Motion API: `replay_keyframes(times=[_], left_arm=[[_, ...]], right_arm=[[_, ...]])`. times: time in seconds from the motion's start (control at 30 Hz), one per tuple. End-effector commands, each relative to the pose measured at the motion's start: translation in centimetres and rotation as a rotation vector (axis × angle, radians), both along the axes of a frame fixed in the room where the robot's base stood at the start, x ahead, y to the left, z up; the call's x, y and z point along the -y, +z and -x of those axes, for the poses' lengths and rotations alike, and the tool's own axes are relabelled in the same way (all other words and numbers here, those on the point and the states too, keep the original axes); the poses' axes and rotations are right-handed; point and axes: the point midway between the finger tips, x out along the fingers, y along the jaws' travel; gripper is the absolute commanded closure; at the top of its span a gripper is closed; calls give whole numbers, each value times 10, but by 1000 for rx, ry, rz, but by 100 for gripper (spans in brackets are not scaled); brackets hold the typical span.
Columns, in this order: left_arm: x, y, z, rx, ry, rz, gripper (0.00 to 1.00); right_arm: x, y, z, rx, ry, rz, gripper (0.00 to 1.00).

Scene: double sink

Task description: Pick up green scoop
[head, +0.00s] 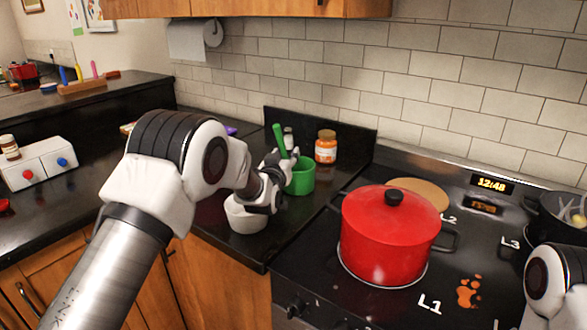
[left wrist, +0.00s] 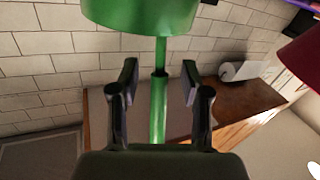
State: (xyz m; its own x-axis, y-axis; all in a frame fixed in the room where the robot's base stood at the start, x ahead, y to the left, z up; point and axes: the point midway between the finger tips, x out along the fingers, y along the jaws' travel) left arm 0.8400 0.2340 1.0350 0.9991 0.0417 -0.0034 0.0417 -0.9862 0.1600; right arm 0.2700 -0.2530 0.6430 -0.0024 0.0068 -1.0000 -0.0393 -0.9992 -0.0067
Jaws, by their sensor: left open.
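The green scoop's handle (head: 279,141) stands up, slightly tilted, at the green cup-shaped part (head: 303,177) on the dark counter left of the stove. I cannot tell whether handle and cup are one piece. My left gripper (head: 277,165) is beside the green cup, at the lower part of the handle, and hides some of it. In the left wrist view my left gripper (left wrist: 160,82) is open, with the green handle (left wrist: 158,118) between its fingers and a gap on both sides. The green cup (left wrist: 140,16) lies beyond the fingertips there.
A red pot (head: 385,240) sits on the stove to the right. A dark pan (head: 552,222) is at the far right, near my right arm. A tiled wall closes the back.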

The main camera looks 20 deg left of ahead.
Motion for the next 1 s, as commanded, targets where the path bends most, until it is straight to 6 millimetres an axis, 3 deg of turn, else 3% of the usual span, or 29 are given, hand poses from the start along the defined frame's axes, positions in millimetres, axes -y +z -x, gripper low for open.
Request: replay_keyframes(times=[0.17,0.3,0.73,0.87,1.0], left_arm=[[0,0,0,0,0,0,53],[0,0,0,0,0,0,100],[0,4,0,0,0,0,100],[0,26,0,4,0,0,100],[0,62,0,6,0,1,100]], right_arm=[[0,0,0,0,0,0,60],[0,0,0,0,0,0,60],[0,-1,0,0,0,0,60],[0,-4,0,0,0,0,60],[0,-8,0,0,0,0,60]])
